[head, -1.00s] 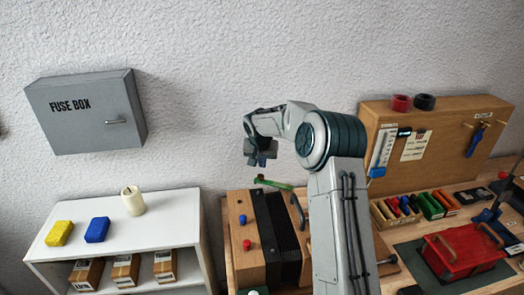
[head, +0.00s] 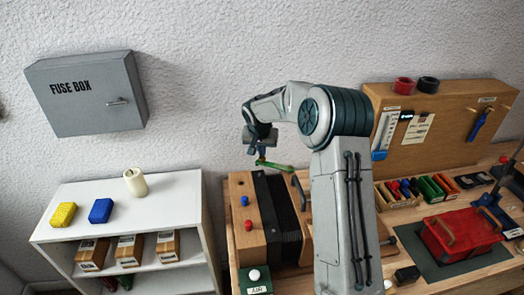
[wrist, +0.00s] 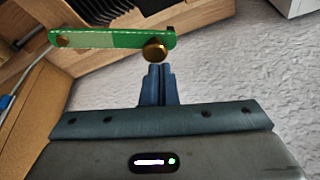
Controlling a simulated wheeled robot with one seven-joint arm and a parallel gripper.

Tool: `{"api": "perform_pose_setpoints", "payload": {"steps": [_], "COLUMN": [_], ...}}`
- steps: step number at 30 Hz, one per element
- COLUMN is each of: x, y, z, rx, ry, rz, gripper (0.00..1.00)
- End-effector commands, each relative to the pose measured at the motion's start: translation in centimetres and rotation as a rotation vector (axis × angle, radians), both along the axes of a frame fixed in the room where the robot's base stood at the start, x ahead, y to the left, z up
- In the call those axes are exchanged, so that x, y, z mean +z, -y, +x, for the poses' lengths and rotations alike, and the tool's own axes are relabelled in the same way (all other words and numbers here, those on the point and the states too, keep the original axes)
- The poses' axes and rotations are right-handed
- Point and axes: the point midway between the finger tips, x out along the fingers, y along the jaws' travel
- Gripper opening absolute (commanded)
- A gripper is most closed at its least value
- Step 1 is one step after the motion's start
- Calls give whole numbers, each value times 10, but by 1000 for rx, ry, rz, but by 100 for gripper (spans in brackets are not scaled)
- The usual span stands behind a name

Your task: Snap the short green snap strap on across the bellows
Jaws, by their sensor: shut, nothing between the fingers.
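The short green strap (head: 277,166) lies over the far end of the black bellows (head: 277,215) in the head view. In the wrist view the strap (wrist: 105,40) runs across the upper left, with a round brass snap (wrist: 156,50) at its right end and a brown spot at its left end. My gripper (head: 262,152) is shut and empty, just above the strap's left end in the head view. In the wrist view my gripper's fingertips (wrist: 156,70) are right by the brass snap. I cannot tell whether they touch it, or whether the snap is fastened.
The wooden bellows case carries a blue knob (head: 245,201) and a red knob (head: 248,226). A white shelf (head: 60,225) stands left. A red box (head: 462,237) and a tool board (head: 445,140) are right. The wall is close behind.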

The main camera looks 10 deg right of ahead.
Motion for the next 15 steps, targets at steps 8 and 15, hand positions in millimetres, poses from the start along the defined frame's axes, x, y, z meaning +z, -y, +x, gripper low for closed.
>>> {"api": "perform_pose_setpoints", "payload": {"steps": [8, 15], "x": [-1, -3], "y": [-3, -7], "z": [-3, -11], "rx": [0, 1], "ry": [1, 2], "rz": [0, -1], "gripper": [0, 0]}}
